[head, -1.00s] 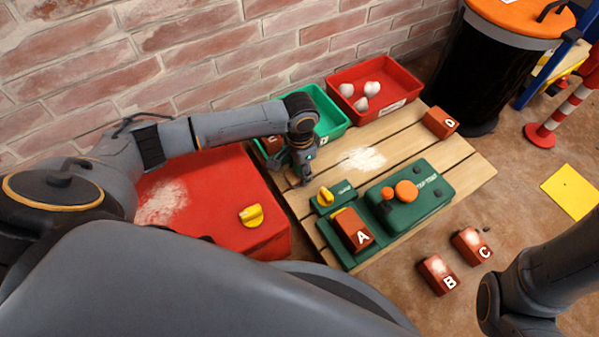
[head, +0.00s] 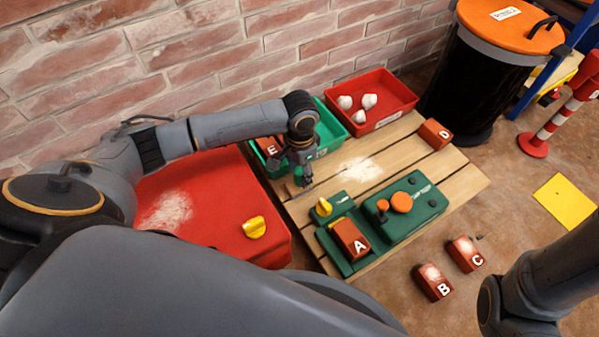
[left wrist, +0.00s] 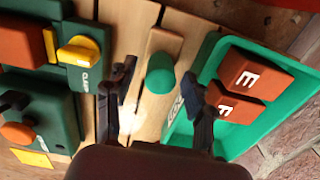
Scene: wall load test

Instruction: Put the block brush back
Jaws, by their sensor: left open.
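The block brush (left wrist: 160,73), seen in the left wrist view, appears as a green rounded handle with a wooden part. It is over the slatted wooden top (head: 465,180), between the yellow-knobbed green clamp (left wrist: 82,52) and the green bin (left wrist: 262,125). My left gripper (head: 300,188) is open, with its fingers on either side of the brush handle in the wrist view. I cannot tell whether they touch it. In the head view the gripper mostly hides the brush. My right arm shows at the lower right, but its gripper is out of view.
The green bin holds blocks E (left wrist: 255,75) and F (left wrist: 235,103). A red bin (head: 395,90) holds white lumps. Blocks B (head: 433,283) and C (head: 465,254) lie on the floor.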

